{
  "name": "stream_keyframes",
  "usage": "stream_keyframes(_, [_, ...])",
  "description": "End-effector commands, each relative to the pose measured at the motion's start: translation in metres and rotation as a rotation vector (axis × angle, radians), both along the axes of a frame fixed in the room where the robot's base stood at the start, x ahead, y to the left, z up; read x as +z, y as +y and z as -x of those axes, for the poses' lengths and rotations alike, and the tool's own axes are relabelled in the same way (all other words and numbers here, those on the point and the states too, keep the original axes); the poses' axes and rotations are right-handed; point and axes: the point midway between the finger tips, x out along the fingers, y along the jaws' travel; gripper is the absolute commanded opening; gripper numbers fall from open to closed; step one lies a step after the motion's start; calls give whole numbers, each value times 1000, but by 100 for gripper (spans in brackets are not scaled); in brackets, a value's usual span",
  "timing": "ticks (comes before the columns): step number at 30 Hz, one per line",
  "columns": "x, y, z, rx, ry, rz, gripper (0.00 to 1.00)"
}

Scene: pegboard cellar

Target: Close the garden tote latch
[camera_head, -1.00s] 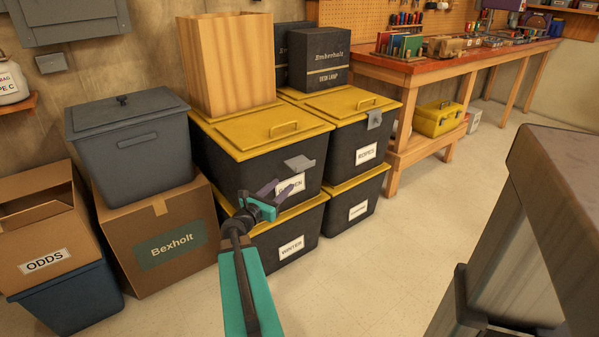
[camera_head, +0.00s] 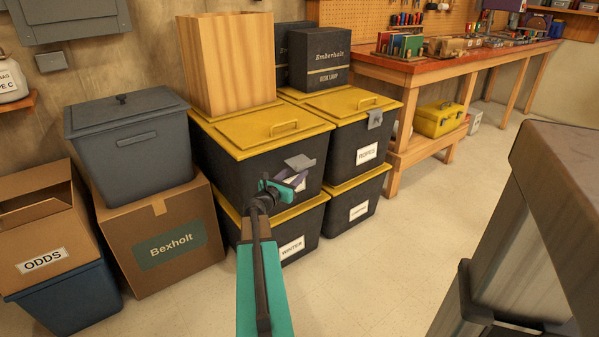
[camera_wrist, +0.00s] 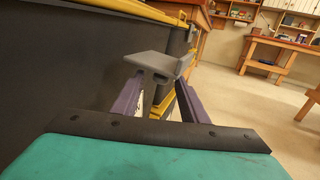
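The garden tote (camera_head: 232,162) is a dark bin with a yellow lid, at the upper left of the stack in the head view. Its grey latch (camera_head: 299,161) sticks out from the front below the lid's edge. My gripper (camera_head: 299,178) is in front of the tote, just below the latch, and covers most of the label. In the wrist view the latch (camera_wrist: 158,63) is a grey plate with a bent underside, beyond and between my purple fingertips (camera_wrist: 160,92). The fingers stand apart with nothing visible held. Whether they touch the latch I cannot tell.
A wooden box (camera_head: 228,65) stands on the garden tote's lid. The ropes tote (camera_head: 343,152) is to its right, its latch (camera_head: 375,119) lying flat. The winter tote (camera_head: 283,222) is below. A Bexholt carton (camera_head: 165,235) stands left.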

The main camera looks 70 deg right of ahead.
Motion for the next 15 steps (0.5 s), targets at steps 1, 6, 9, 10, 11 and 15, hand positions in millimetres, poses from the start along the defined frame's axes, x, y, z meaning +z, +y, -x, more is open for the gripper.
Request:
stream_keyframes(1, [-1, -8, 1, -2, -1, 1, 40])
stream_keyframes(6, [0, -24, 4, -1, -1, 1, 40])
stream_keyframes(9, [0, -30, 5, -1, -1, 1, 40])
stream_keyframes(10, [0, -31, 6, -1, -1, 1, 40])
stream_keyframes(11, [0, -32, 6, -1, -1, 1, 40])
stream_keyframes(15, [0, -35, 7, -2, -1, 0, 40])
